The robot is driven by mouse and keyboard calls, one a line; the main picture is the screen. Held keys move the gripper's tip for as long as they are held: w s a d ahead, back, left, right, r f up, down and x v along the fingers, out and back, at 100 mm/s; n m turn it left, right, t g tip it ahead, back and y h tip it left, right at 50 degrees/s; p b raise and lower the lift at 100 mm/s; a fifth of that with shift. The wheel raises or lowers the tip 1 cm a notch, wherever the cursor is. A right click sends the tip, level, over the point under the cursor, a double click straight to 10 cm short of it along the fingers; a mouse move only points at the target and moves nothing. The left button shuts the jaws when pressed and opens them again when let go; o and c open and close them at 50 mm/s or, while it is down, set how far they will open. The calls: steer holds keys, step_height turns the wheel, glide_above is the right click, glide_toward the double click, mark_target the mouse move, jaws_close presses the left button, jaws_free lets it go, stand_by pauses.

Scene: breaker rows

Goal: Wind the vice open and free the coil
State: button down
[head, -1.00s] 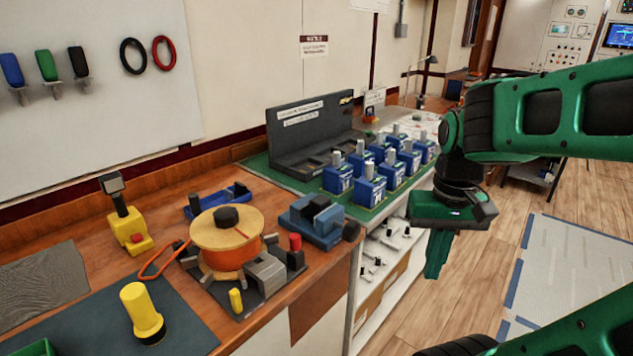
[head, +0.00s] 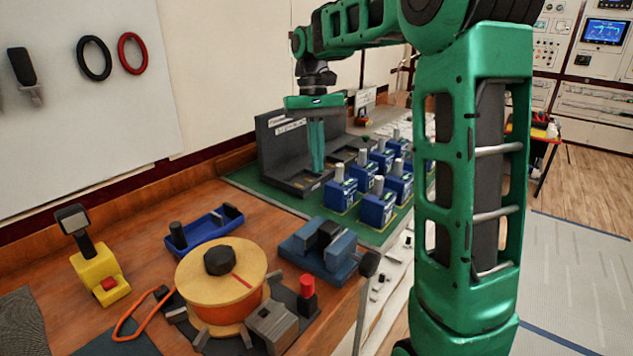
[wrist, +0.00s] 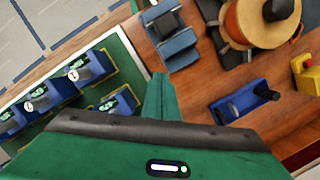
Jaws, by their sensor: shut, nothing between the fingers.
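The blue-grey vice (head: 318,250) stands on the wooden bench, with a dark knob or handle (head: 369,264) at its right end. Whether anything sits between its jaws is hard to tell. The coil of orange wire (head: 222,285), a spool with a wooden top and black hub, stands just left of the vice on a dark base. In the wrist view the vice (wrist: 168,37) and the coil (wrist: 262,22) are at the top. My gripper (head: 317,172) points down above the green mat, behind the vice and apart from it. Its fingers (wrist: 157,97) are shut and empty.
Several blue breakers (head: 378,208) stand in rows on the green mat (head: 270,195), before a dark grey rack (head: 272,160). A blue tray (head: 205,232) and a yellow tool (head: 99,272) are left. A red-topped post (head: 307,288) stands between coil and vice handle.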

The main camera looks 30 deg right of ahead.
mark_target(329, 219)
steer(key=s+f, duration=0.1)
steer(key=f, duration=0.2)
steer(key=s+f, duration=0.2)
steer(key=f, duration=0.1)
steer(key=s+a+f, duration=0.1)
steer(key=s+f, duration=0.1)
steer(key=f, duration=0.1)
steer(key=shift+s+a, duration=0.1)
steer(key=shift+s, duration=0.05)
steer(key=shift+s+a, duration=0.15)
steer(key=shift+s, duration=0.3)
steer(key=shift+s, duration=0.1)
steer(key=shift+s+a, duration=0.15)
steer(key=shift+s, duration=0.4)
steer(key=shift+s+a, duration=0.15)
steer(key=shift+s, duration=0.35)
steer(key=v, duration=1)
steer(key=shift+r, duration=0.35)
steer(key=shift+w, duration=0.15)
